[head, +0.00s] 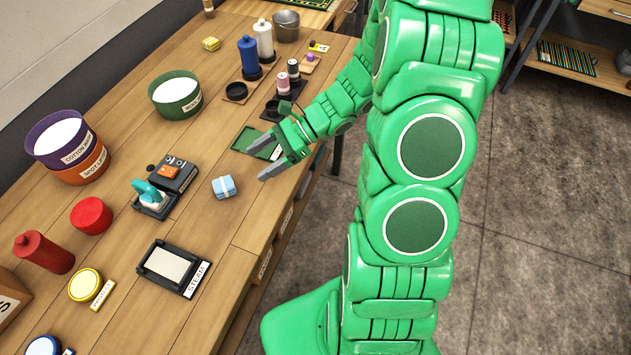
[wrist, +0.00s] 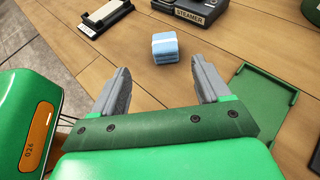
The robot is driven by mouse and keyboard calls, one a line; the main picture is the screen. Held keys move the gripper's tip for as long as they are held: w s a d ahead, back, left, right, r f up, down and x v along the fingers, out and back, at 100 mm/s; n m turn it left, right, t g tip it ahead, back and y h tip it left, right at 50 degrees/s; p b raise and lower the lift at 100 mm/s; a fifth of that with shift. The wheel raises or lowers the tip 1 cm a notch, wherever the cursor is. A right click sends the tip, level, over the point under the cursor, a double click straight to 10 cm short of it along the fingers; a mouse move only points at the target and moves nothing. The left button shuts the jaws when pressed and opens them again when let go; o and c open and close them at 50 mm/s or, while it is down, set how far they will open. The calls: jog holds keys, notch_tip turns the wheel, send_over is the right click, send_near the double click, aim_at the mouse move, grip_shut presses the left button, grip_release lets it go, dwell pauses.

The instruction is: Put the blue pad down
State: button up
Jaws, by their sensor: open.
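The blue pad (head: 224,187) is a small light-blue block with a pale band, lying on the bare wooden bench. It also shows in the wrist view (wrist: 165,48), ahead of my fingers and between their lines. My gripper (head: 262,161) is open and empty, with grey fingers apart. In the wrist view my gripper (wrist: 160,85) shows a wide gap between its fingertips. The fingers do not touch the pad; it lies a short way beyond the tips.
A green tray (head: 249,139) lies beside my gripper; it is also right in the wrist view (wrist: 257,110). The dark steamer unit (head: 182,172), a black-framed white pad (head: 165,270) and a green bowl (head: 176,96) stand around. Bare wood surrounds the blue pad.

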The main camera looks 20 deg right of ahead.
jog(key=s+a+r+n+g+h, duration=0.2)
jog(key=s+r+n+g+h, duration=0.3)
jog(key=s+r+n, duration=0.7)
jog(key=s+d+r+n+t+h, duration=0.1)
jog(key=s+d+r+n+h, duration=0.1)
jog(key=s, duration=0.4)
jog(key=s+d+r+n+t+h, duration=0.2)
jog(key=s+d+r+n+h, duration=0.1)
jog(key=s+d+h, duration=0.3)
jog(key=shift+s+r+n, duration=0.3)
jog(key=shift+s+r, duration=0.1)
jog(key=shift+s, duration=0.25)
dwell(0.4)
